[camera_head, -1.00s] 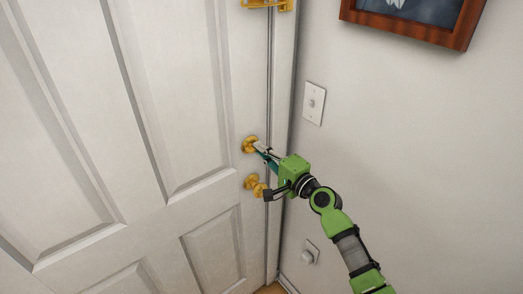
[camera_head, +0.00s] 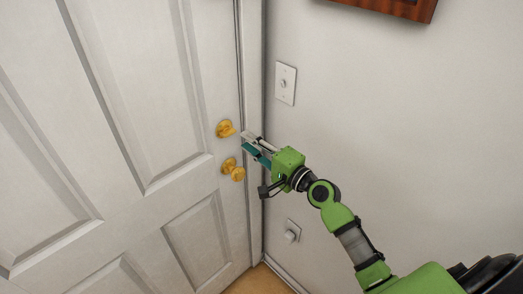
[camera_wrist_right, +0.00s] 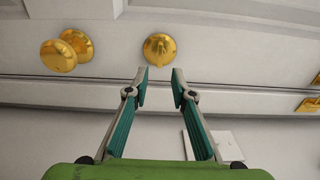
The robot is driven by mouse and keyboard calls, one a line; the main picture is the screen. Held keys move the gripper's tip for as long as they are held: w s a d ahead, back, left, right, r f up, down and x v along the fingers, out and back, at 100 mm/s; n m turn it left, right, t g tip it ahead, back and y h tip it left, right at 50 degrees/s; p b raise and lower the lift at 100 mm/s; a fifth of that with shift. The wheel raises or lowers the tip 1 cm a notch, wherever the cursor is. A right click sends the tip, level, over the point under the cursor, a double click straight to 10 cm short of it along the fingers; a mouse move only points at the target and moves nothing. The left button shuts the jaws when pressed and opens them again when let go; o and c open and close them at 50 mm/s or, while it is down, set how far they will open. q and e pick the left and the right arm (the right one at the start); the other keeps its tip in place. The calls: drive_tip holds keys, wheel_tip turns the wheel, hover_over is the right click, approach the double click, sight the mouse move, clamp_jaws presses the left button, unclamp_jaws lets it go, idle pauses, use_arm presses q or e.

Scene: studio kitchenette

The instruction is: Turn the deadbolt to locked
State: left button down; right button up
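The gold deadbolt (camera_head: 225,129) is on the white door (camera_head: 125,100), above the round gold knob (camera_head: 234,171). In the right wrist view the deadbolt (camera_wrist_right: 160,48) lies straight beyond my fingertips, with the knob (camera_wrist_right: 64,51) to its left. A small turn piece shows on its round plate; I cannot tell whether it is locked. My right gripper (camera_head: 245,142) is just right of the deadbolt. In the wrist view its fingers (camera_wrist_right: 161,75) are apart and empty, with a gap between them and the deadbolt. My left gripper is not in view.
The door frame (camera_head: 251,110) runs beside the deadbolt. A switch plate (camera_head: 286,83) is on the wall to the right, and a plate with a round knob (camera_head: 292,231) is lower down. A wooden picture frame (camera_head: 405,9) hangs above. The wall between is bare.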

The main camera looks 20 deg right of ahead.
drive_tip(key=v, duration=0.5)
drive_tip(key=shift+s+d+r, duration=0.1)
drive_tip(key=shift+s, duration=0.2)
drive_tip(key=s+d+f+n+g+h+b, duration=0.1)
drive_tip(key=s+f+n+g, duration=0.15)
drive_tip(key=f, duration=1.05)
drive_tip(key=s+d+f+n+g+h+b, duration=0.15)
drive_tip(key=s+f, duration=0.25)
drive_tip(key=f, duration=1)
drive_tip(key=s+f+n+g+h, duration=0.1)
drive_tip(key=s+f+g+h, duration=0.2)
drive_tip(key=f, duration=1)
drive_tip(key=s+a+f+n+g+b, duration=0.2)
drive_tip(key=s+f+n+g, duration=0.3)
drive_tip(key=s+f, duration=1.3)
drive_tip(key=s+a+f+n+g, duration=0.1)
drive_tip(key=s+f+n+g, duration=0.1)
drive_tip(key=s, duration=0.9)
drive_tip(key=s+a+f+n+g+b, duration=0.1)
drive_tip(key=s+f+n+g, duration=0.1)
drive_tip(key=s+f+n, duration=0.2)
drive_tip(key=s+f, duration=0.3)
drive_tip(key=s, duration=0.3)
drive_tip(key=shift+s+f+n+h, duration=0.2)
drive_tip(key=shift+s+n+h, duration=0.1)
drive_tip(key=shift+s+h, duration=0.1)
